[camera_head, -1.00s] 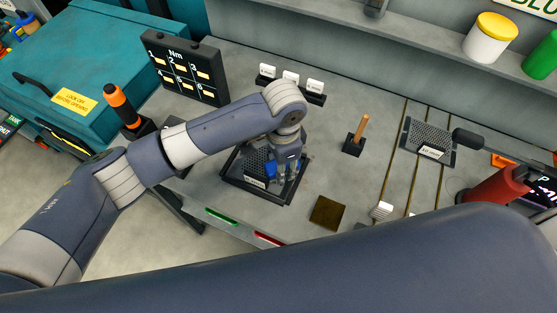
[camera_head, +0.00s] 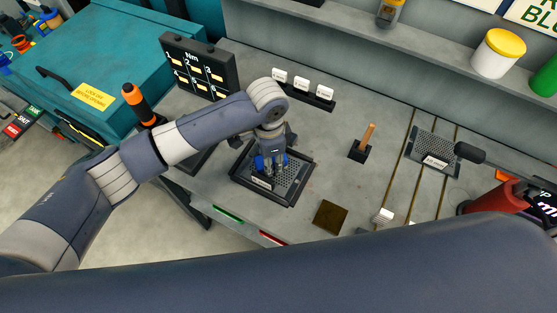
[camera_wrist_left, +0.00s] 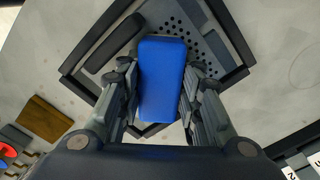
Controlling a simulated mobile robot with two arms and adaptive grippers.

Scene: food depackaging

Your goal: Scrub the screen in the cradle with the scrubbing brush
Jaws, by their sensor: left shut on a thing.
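The perforated grey screen (camera_head: 291,178) lies in a black square cradle (camera_head: 285,197) on the bench. It also shows in the left wrist view (camera_wrist_left: 208,45), inside the cradle's dark rim. My left gripper (camera_head: 269,165) is over the screen, shut on the blue scrubbing brush (camera_wrist_left: 163,80). The brush's blue top is between the two fingers in the left wrist view. Its bristles are hidden, so I cannot tell whether they touch the screen. My right gripper is not in view; a large dark arm link of mine crosses the bottom.
A wooden-handled tool (camera_head: 366,139) stands in a black holder right of the cradle. A brown square pad (camera_head: 329,216) lies nearer the front. Another perforated screen (camera_head: 434,150) lies on rails at right. A torque board (camera_head: 199,68) and orange-handled tool (camera_head: 136,101) stand left.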

